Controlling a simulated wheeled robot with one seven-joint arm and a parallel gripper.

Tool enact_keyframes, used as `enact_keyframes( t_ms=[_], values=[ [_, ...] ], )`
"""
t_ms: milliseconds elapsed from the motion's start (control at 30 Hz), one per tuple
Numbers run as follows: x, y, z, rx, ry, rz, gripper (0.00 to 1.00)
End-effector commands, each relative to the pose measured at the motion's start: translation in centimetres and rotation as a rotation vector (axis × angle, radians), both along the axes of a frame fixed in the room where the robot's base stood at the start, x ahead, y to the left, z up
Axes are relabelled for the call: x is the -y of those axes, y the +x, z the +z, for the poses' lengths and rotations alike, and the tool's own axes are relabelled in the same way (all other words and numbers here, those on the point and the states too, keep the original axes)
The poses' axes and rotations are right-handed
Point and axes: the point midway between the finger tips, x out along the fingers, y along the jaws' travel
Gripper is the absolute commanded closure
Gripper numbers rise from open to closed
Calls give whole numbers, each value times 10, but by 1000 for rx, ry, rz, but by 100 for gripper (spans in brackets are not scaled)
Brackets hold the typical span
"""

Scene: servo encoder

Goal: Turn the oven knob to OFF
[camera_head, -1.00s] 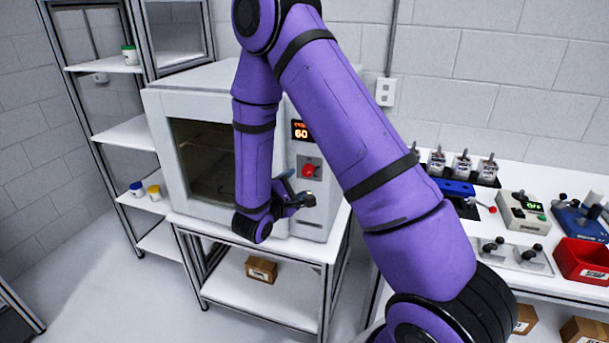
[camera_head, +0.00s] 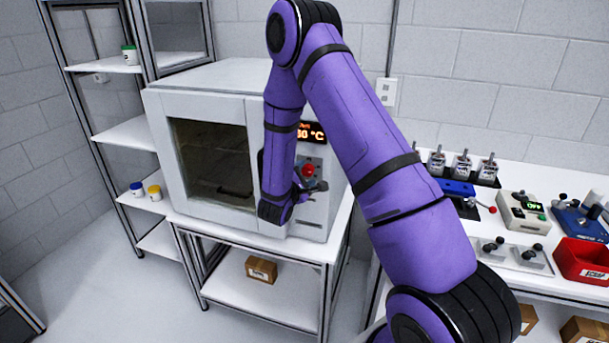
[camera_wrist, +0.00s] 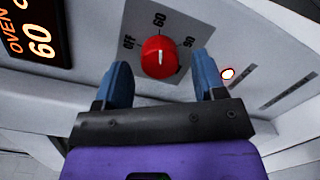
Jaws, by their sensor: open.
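The red oven knob (camera_wrist: 159,57) sits on a grey dial plate marked OFF, 60 and 90 in the wrist view. Its white pointer line faces the 60 mark. The knob also shows in the head view (camera_head: 308,170) on the front panel of the white oven (camera_head: 205,100). My gripper (camera_wrist: 165,82) is open, with its two blue fingers apart, one on each side of and below the knob in the wrist picture. The knob is between their lines but I cannot tell whether they touch it. The oven display (camera_wrist: 35,35) reads OVEN 60.
A small lit indicator (camera_wrist: 228,73) and slots are right of the knob in the wrist view. The oven stands on a white table (camera_head: 270,287). A bench at right holds a red bin (camera_head: 582,262) and several devices. A shelf (camera_head: 128,133) stands at left.

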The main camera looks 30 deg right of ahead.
Motion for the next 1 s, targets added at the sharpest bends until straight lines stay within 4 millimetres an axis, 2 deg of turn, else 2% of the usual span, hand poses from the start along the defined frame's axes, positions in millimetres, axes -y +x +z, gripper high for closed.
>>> enact_keyframes(
  t_ms=[367, 600, 1000],
  values=[
    [5, 3, 0, 0, 0, 0, 36],
    [5, 3, 0, 0, 0, 0, 85],
    [4, 3, 0, -54, -42, 1, 85]
  ],
)
